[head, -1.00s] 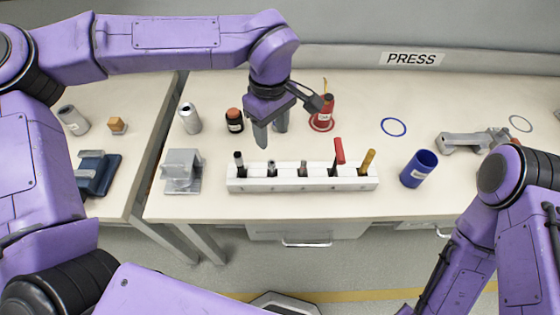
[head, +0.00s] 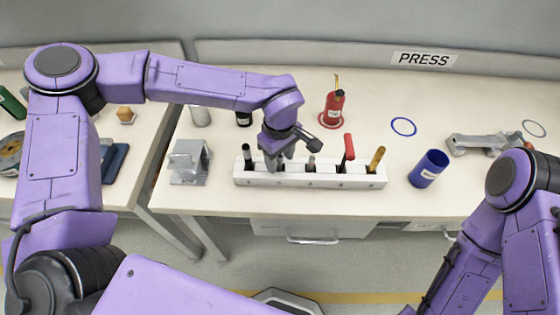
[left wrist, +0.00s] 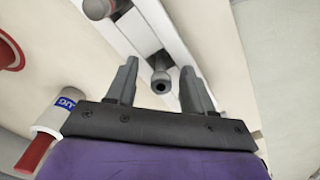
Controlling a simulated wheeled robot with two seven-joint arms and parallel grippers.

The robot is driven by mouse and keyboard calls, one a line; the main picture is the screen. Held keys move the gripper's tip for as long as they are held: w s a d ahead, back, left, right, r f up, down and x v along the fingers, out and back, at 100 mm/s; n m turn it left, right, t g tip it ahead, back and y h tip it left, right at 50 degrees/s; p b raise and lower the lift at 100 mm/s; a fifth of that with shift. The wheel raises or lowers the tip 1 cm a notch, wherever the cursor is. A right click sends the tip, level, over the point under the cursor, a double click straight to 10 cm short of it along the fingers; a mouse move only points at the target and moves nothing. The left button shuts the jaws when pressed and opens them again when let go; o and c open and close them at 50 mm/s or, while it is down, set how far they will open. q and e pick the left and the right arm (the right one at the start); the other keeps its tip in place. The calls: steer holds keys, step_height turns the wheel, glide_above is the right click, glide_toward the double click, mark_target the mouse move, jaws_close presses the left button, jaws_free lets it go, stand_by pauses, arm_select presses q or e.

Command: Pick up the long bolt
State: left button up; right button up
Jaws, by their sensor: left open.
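A white rack (head: 322,181) holds upright items in a row. In its second slot from the left stands a grey bolt (left wrist: 161,82) with a round socketed head. Another grey bolt (head: 311,162) stands in the third slot; its round head (left wrist: 98,8) shows larger at the top of the left wrist view. I cannot tell for sure which is the long one. My left gripper (head: 274,163) points down over the second slot. It is open, with one finger each side of that bolt's head (left wrist: 156,85). My right gripper is out of view.
The rack also holds a black-topped item (head: 247,152), a red-handled tool (head: 348,148) and a yellow-handled one (head: 376,158). A grey stand (head: 189,163) is left and a blue cup (head: 428,169) right. A red bottle (head: 334,106) stands behind.

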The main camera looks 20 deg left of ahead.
arm_select(q)
steer(key=shift+r, duration=0.1)
jaws_close()
steer(key=r, duration=0.3)
steer(key=shift+s+d+r, duration=0.2)
steer(key=shift+d+r, duration=0.1)
steer(key=shift+r, duration=0.05)
steer(key=s+d+r+b, duration=0.3)
steer(key=s+d+r, duration=0.6)
steer(key=shift+s+d+r, duration=0.15)
steer(key=shift+s+d, duration=0.05)
steer(key=shift+d, duration=0.1)
